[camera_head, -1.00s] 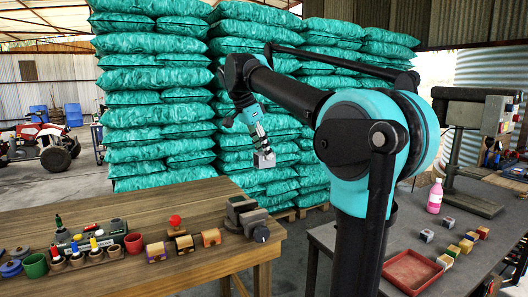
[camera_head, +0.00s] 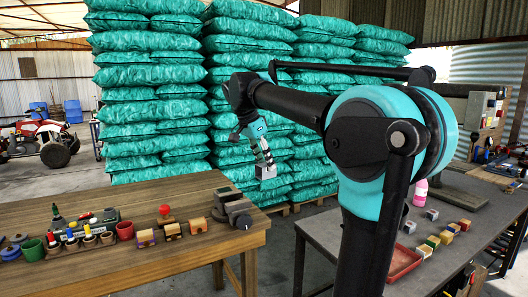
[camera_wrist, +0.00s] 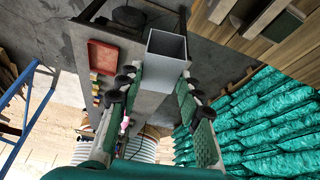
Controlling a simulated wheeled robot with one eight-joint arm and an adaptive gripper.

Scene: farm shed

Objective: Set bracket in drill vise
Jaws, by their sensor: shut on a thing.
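My gripper (camera_head: 264,160) hangs in the air beyond the far end of the wooden bench, pointing down. It is shut on a grey, box-shaped bracket (camera_head: 267,173). In the wrist view the bracket (camera_wrist: 163,72) sits between the two finger pads of my gripper (camera_wrist: 160,86), its square end outward. A grey vise (camera_head: 233,209) stands at the right end of the wooden bench, below and left of my gripper. A dark grey vise-like body (camera_wrist: 262,18) shows at the wrist view's upper right. The bracket is apart from the vise.
The wooden bench (camera_head: 100,272) carries wooden blocks, pots and a red ball. A dark bench (camera_head: 445,270) at right holds a red tray (camera_head: 402,263), small blocks, a pink bottle (camera_head: 420,193) and a drill stand. Stacked teal bags (camera_head: 240,100) stand behind my arm.

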